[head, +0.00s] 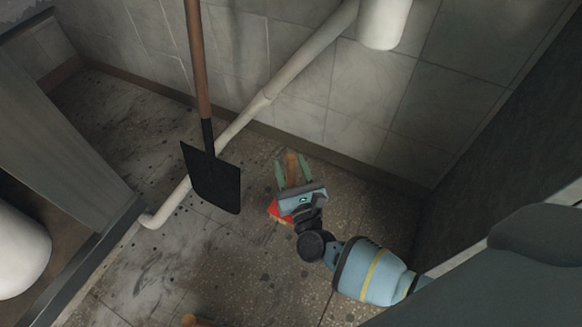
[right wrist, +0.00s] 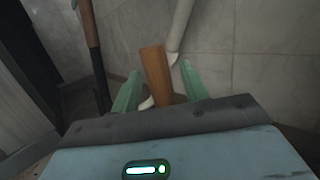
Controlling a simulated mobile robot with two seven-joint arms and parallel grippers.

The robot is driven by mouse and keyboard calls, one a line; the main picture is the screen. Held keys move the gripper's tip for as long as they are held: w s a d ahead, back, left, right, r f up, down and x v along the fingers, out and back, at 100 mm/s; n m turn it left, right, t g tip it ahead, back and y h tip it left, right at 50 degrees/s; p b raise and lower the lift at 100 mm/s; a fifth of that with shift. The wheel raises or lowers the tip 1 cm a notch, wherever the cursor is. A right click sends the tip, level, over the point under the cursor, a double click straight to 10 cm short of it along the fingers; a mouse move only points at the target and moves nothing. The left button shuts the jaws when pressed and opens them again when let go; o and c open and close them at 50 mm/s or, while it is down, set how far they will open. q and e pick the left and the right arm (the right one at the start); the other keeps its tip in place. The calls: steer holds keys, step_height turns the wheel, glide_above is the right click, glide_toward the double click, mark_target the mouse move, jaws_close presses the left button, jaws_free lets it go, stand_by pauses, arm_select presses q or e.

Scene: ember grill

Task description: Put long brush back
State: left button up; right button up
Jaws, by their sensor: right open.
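My right gripper (head: 292,171) is open low over the tiled floor, with its green fingers apart. A brown wooden handle (right wrist: 155,72) stands between the fingers in the right wrist view, and a gap seems to show on each side. In the head view a short part of the handle (head: 291,160) shows between the fingers. A red piece (head: 279,213) shows just below the gripper body, partly hidden by it. It may be the brush's head, but I cannot tell whether it joins the handle. My left gripper is not in view.
A black-bladed shovel (head: 212,180) with a long wooden handle is left of my right gripper. A pale pipe (head: 290,72) runs diagonally along the tiled wall behind. A wooden end (head: 196,321) shows at the bottom edge. A dark panel (head: 480,160) bounds the right side.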

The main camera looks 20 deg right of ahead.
steer(key=p+v, duration=0.2)
steer(key=v, duration=1)
steer(key=shift+p, duration=0.35)
steer(key=shift+d, duration=0.1)
